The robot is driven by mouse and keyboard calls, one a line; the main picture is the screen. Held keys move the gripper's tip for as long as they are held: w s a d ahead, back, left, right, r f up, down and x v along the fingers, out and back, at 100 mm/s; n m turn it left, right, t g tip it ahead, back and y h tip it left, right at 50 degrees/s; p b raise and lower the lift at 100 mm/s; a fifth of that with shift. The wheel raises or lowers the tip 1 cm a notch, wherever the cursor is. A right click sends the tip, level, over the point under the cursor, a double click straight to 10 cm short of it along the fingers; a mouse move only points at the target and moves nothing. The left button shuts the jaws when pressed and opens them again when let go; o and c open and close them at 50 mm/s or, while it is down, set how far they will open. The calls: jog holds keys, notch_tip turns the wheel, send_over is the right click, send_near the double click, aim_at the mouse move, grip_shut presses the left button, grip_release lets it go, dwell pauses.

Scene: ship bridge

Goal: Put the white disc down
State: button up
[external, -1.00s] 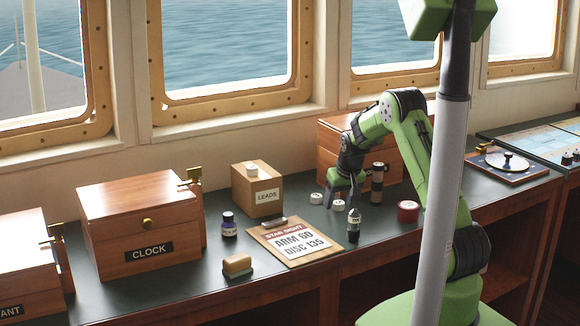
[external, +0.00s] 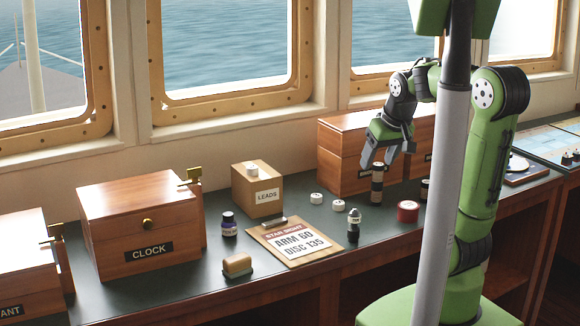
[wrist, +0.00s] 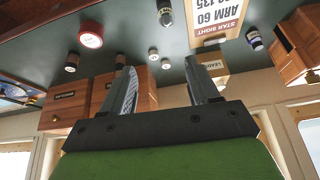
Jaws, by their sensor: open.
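Two small white discs lie close together on the dark counter, a left one (external: 316,198) and a right one (external: 338,205). Both also show in the wrist view, one (wrist: 153,50) beside the other (wrist: 165,63). A third small white piece (external: 252,168) sits on top of the LEADS box. I cannot tell which one the task means. My gripper (external: 388,161) is open and empty, raised above the counter to the right of the discs and touching none of them. Its two fingers stand apart in the wrist view (wrist: 160,68).
A dark cylinder (external: 377,184) stands under my gripper, before a wooden box (external: 342,160). A red-sided round tin (external: 408,211), a small dark bottle (external: 353,226) and a STAR SIGHT clipboard (external: 296,243) lie around the discs. The LEADS box (external: 267,197) stands left of them.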

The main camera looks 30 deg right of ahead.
jog(key=shift+o, duration=0.6)
jog(key=s+a+f, duration=0.1)
jog(key=s, duration=1.2)
jog(key=shift+s+a+f+n, duration=0.15)
jog(key=shift+a+f+n, duration=0.1)
jog(key=shift+f+n, duration=0.15)
